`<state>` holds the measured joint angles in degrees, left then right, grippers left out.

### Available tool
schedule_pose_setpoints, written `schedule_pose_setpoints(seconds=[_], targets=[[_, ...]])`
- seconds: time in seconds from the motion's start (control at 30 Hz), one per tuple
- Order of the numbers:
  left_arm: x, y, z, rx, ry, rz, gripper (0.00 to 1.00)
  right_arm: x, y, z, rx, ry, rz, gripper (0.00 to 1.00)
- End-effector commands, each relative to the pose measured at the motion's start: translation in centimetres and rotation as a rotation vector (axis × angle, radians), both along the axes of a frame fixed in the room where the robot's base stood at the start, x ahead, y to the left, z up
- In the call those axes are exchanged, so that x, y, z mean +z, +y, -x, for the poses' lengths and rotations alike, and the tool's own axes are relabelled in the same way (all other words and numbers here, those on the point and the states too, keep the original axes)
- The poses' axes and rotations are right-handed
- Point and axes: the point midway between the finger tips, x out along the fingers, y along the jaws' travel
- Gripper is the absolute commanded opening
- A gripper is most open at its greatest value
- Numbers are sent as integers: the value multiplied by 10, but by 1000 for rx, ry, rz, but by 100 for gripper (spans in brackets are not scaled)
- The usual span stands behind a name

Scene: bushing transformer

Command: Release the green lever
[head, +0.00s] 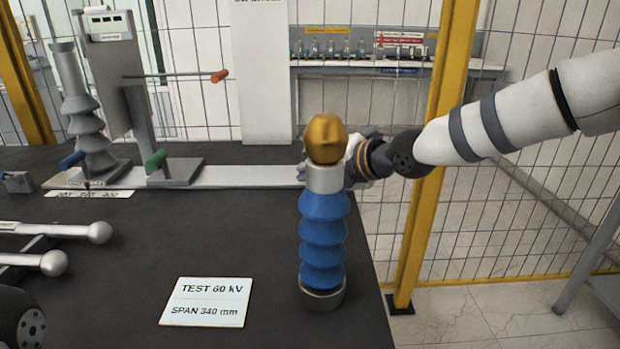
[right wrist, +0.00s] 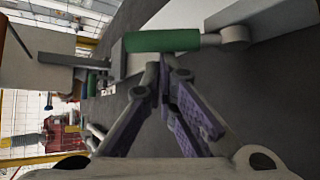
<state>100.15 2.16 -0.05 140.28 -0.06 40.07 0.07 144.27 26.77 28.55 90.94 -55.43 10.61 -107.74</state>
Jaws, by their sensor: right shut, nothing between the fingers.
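In the head view the right gripper (head: 364,160) is mostly hidden behind the gold-topped blue bushing (head: 323,230). My left gripper is not in view.
A blue lever (head: 72,160) stands left of the green one, by a grey ribbed insulator (head: 83,120). A post carries an orange-tipped rod (head: 180,75). A label card (head: 207,302) and ball-ended rods (head: 50,262) lie on the dark table (head: 150,250). Yellow-framed fencing (head: 430,180) stands behind.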

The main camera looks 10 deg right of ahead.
Motion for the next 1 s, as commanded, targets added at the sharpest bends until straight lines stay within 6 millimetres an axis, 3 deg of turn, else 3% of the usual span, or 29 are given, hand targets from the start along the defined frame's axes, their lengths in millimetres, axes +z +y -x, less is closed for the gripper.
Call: schedule_pose_setpoints(seconds=[0.5, 1.0], targets=[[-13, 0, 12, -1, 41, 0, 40, 13, -23, 3, -4, -84, -413, 0], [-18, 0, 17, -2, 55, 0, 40, 19, -33, 6, -4, -125, -607, 0]])
